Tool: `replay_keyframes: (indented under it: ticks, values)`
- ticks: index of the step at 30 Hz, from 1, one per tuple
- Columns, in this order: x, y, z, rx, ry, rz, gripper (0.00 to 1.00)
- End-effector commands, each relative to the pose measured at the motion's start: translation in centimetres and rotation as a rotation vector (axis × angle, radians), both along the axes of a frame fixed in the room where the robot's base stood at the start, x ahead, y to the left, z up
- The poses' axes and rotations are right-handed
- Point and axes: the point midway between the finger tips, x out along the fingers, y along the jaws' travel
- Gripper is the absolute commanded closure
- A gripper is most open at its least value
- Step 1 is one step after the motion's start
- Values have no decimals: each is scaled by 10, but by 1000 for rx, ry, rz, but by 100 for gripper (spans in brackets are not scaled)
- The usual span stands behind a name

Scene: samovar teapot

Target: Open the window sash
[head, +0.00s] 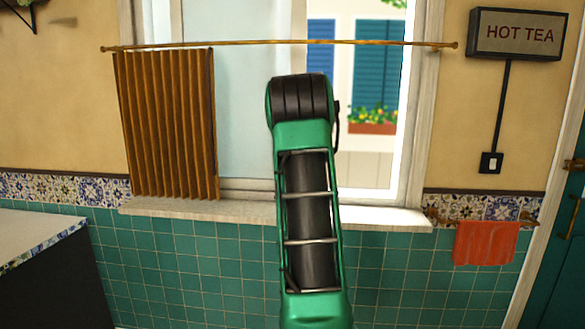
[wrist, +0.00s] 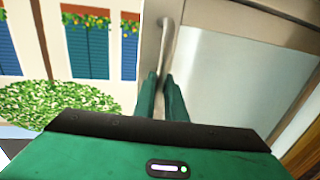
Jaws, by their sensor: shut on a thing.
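The window sash (head: 245,125) is a pale frosted pane in a white frame, at the left-centre of the window in the head view. Right of my arm, the window shows the outside clearly. In the wrist view the sash (wrist: 235,75) fills the right side, and its upright metal handle (wrist: 168,42) is on the frame's edge. My gripper (wrist: 162,92) has its green fingers closed together around the lower part of the handle. My arm hides the gripper, the handle and the sash edge in the head view.
A wooden rod (head: 390,43) crosses the window, with a brown pleated curtain (head: 167,125) bunched at the left. A sill (head: 385,215) runs below. A counter (head: 35,235) stands at left, and an orange towel (head: 486,243) hangs at right. A teal door (head: 568,250) is at far right.

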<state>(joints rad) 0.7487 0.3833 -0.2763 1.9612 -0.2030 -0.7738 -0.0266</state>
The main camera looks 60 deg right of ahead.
Motion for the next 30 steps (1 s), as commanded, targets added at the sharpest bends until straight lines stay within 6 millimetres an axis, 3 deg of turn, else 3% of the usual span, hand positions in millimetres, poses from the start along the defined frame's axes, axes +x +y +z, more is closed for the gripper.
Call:
replay_keyframes:
  ticks: [2, 3, 5, 17, 30]
  values:
    - [1, 0, 0, 1, -1, 1, 100]
    - [1, 0, 0, 0, 0, 1, 82]
    - [0, 0, 0, 0, 0, 1, 71]
    - [-5, 5, 0, 0, 0, 0, 71]
    - [-51, 63, 0, 0, -1, 0, 71]
